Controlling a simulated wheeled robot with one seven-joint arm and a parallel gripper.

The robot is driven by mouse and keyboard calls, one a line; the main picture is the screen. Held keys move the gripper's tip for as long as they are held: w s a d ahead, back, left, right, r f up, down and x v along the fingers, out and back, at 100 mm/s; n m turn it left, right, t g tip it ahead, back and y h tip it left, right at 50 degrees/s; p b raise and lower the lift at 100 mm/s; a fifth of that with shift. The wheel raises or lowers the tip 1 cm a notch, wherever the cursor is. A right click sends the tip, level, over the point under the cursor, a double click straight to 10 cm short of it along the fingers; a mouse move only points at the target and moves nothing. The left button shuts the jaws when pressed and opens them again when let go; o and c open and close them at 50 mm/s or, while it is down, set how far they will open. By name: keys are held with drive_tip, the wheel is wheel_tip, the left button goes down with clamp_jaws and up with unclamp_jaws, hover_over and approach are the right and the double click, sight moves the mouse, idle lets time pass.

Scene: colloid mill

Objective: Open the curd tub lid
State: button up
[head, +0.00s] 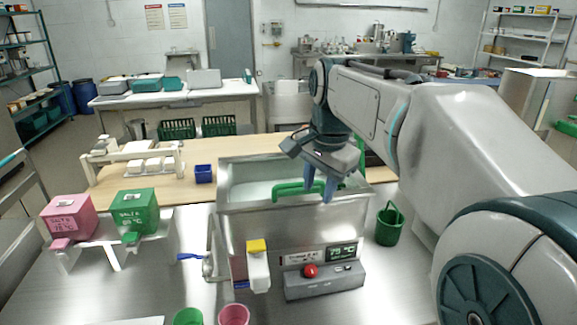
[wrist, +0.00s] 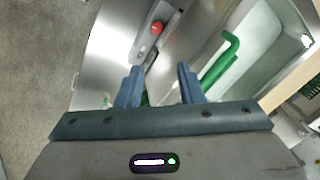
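A steel rectangular tub (head: 345,215) stands on the metal bench in the middle of the head view. A green bar handle (head: 290,189) runs along its top near the front edge. The pale surface (head: 250,190) behind the handle could be a lid or the tub's inside; I cannot tell which. My gripper (head: 319,188) points down over the right part of the tub, close to the handle in the picture. In the wrist view its two blue fingers are apart with nothing held between them, and the green handle (wrist: 219,62) lies beyond the right finger.
A control box with a red button (head: 310,271) sits before the tub. A green bucket (head: 389,225) stands to the right. Pink (head: 70,217) and green (head: 134,211) boxes stand on a rack at left. A blue-handled valve (head: 191,257) juts from the tub's left side.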

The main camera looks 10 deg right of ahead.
drive_tip(key=w+r+m+p, duration=0.1)
drive_tip(key=w+r+m, duration=0.6)
drive_tip(key=w+r, duration=0.15)
drive_tip(key=x, duration=1.3)
drive_tip(key=shift+d+f, duration=0.2)
drive_tip(key=shift+d, duration=0.05)
clamp_jaws()
